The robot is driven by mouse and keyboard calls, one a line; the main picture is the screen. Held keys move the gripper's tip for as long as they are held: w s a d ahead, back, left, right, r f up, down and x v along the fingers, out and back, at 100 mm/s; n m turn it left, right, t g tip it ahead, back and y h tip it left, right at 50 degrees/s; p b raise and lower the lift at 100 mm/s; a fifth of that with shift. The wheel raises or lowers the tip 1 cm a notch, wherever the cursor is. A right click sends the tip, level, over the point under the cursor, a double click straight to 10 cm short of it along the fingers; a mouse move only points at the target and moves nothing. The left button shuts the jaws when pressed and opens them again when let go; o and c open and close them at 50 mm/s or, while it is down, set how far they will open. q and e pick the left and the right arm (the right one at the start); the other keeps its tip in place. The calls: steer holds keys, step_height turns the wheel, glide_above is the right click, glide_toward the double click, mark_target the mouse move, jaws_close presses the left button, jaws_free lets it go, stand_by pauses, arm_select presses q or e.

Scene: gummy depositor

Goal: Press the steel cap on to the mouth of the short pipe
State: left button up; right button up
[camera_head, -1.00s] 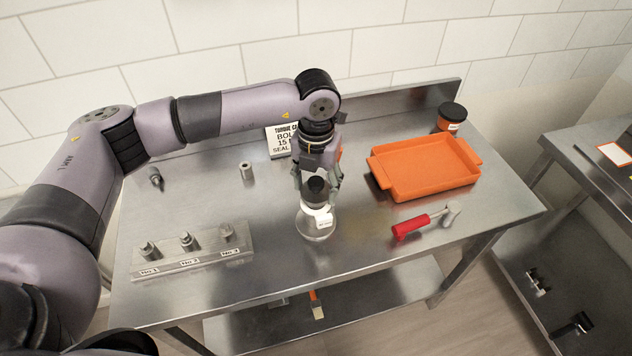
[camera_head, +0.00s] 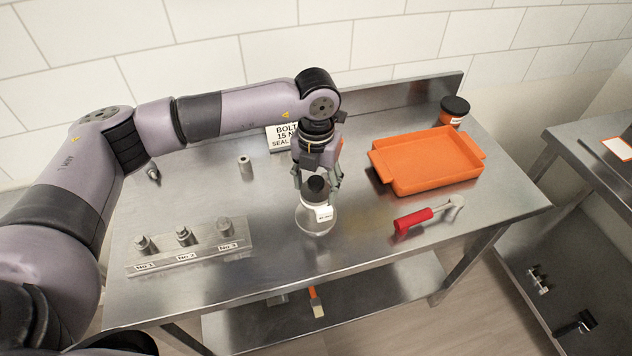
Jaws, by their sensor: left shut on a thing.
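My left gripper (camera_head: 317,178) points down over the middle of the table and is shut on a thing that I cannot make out. The black top of a clear bottle (camera_head: 316,215) overlaps the fingertips in the picture, and I cannot tell whether they touch it. I cannot pick out the steel cap with certainty. My right gripper is not in view.
A metal block (camera_head: 190,255) with several labelled fittings sits at the front left. A small dark metal piece (camera_head: 153,175) lies at the far left. An orange tray (camera_head: 428,165), a black-lidded jar (camera_head: 454,111) and a red-handled tool (camera_head: 415,219) are on the right. A sign (camera_head: 279,137) stands behind.

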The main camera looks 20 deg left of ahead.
mark_target(316, 181)
arm_select(q)
steer(key=o, duration=1.8)
step_height(316, 181, up, 12)
steer(key=shift+f, duration=0.1)
